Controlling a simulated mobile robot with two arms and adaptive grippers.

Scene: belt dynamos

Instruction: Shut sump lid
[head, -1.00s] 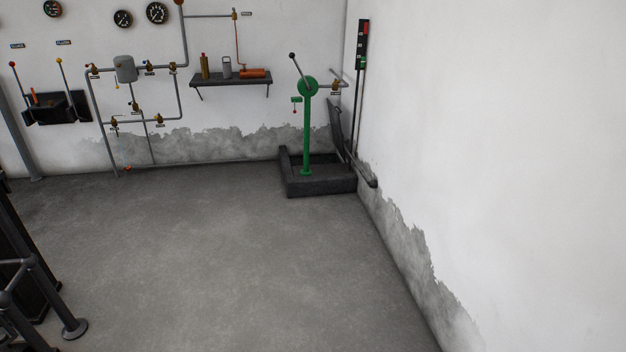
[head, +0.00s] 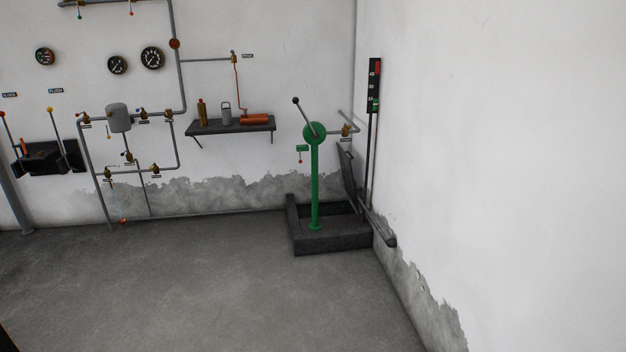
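The sump (head: 333,243) is a low dark box on the floor in the corner, right of the middle of the head view. Its lid (head: 348,180) is a dark panel that stands raised and tilted at the right side of the box, by the right wall. The lid is open and the dark inside of the sump shows in part. Neither of my grippers is in view.
A dark bar (head: 385,232) sticks out low along the right wall beside the sump. A level gauge (head: 374,90) stands above the lid. A shelf (head: 230,126) with bottles and pipework (head: 178,145) line the back wall. The grey floor (head: 200,290) before the sump is clear.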

